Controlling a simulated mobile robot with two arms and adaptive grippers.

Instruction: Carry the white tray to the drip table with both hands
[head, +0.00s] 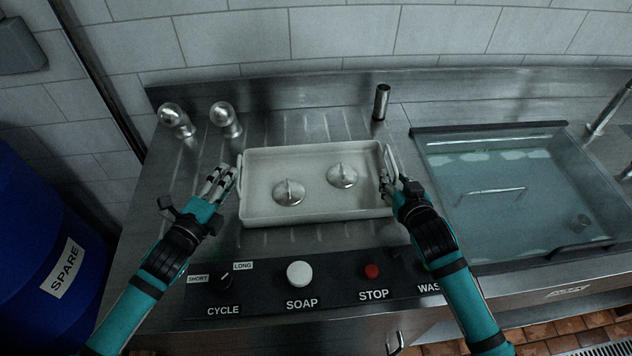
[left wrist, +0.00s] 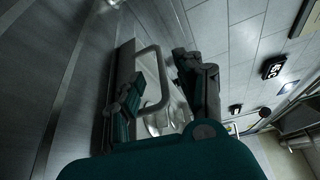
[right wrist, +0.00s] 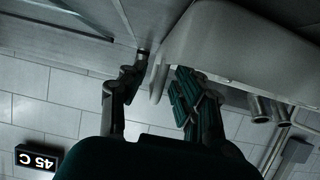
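The white tray (head: 315,215) is a shallow rectangle with a loop handle at each short end. It appears to rest level on the ribbed steel counter, and two round metal pieces with raised grips (head: 289,191) (head: 342,175) lie in it. My left gripper (head: 218,184) is at the tray's left end. In the left wrist view its parted fingers (left wrist: 160,90) stand either side of the loop handle (left wrist: 154,82). My right gripper (head: 391,186) is at the right end. In the right wrist view its parted fingers (right wrist: 155,95) flank the right handle (right wrist: 157,78). Any finger contact is unclear.
Two round-topped metal pieces (head: 175,118) (head: 224,117) and a dark upright cylinder (head: 381,101) stand behind the tray. A water-filled basin (head: 510,195) is at right. A control panel (head: 330,286) runs along the front. A blue barrel (head: 40,240) stands at left.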

